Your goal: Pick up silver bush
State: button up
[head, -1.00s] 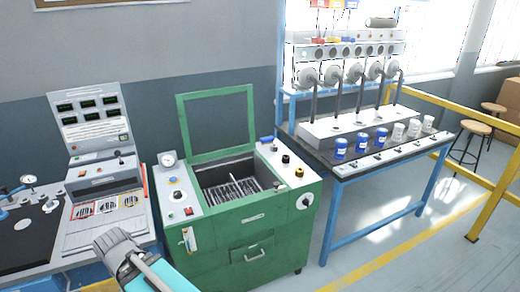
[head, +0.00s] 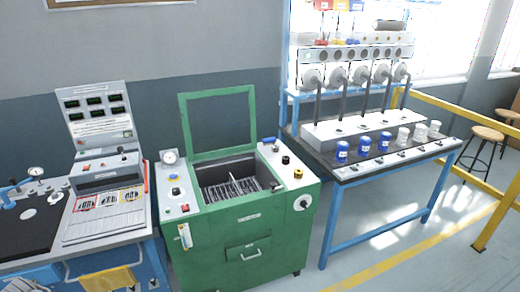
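No part is marked as the silver bush. The closest match is a group of three pale, silver-white cylinders, the middle one (head: 420,132) among them, at the right end of a row on the dark-topped bench (head: 352,172) in the head view. Three blue cylinders, one of them here (head: 363,145), stand to their left in the same row. They all stand upright and apart from my arm.
A green machine (head: 225,230) with a raised lid frame (head: 219,91) stands in the middle. A control console (head: 107,215) is left of it. A yellow rail (head: 495,215) and stools (head: 487,133) are at the right. Clear floor lies before the bench.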

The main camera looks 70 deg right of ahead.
aim_at(275, 148)
jog(key=u, duration=0.9)
jog(key=k, duration=2.25)
jog(key=z, duration=1.05)
